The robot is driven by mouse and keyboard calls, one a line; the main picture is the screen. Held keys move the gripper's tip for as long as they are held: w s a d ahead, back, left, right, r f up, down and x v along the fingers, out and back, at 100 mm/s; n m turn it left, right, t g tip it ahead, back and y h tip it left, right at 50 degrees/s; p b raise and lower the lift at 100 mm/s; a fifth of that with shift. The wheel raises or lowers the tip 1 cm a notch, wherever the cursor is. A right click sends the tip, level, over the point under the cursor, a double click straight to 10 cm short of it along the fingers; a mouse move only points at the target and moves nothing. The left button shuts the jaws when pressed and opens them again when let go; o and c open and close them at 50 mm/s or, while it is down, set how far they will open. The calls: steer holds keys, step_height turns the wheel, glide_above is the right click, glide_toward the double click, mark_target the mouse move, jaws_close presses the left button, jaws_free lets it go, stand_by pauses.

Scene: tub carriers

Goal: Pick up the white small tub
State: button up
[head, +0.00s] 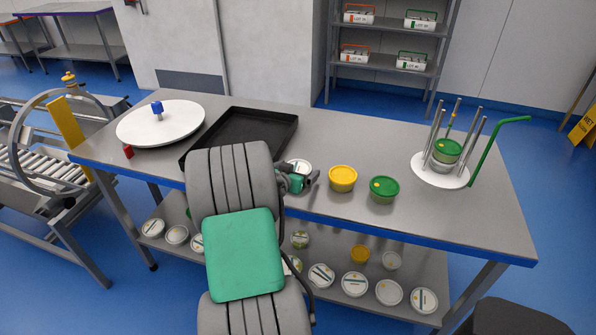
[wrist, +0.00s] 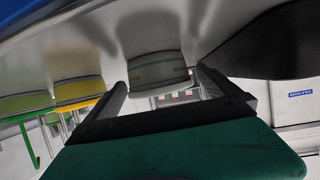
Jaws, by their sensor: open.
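The white small tub (head: 299,166) stands on the steel table, partly hidden behind my gripper (head: 308,181) in the head view. In the wrist view, which looks upside down, the tub (wrist: 157,70) shows between the two dark fingers of my gripper (wrist: 160,82). The fingers are spread, one on each side of the tub, with a gap to it. I cannot tell how far the fingertips reach along its sides.
A yellow tub (head: 343,179) and a green tub (head: 384,190) stand to the right. A black tray (head: 270,121) lies behind left, near a white turntable (head: 140,125). A white round carrier with posts (head: 440,178) holds a green-lidded tub. Several tubs sit on the lower shelf.

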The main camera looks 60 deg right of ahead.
steer(key=shift+r, duration=0.1)
steer(key=c, duration=1.5)
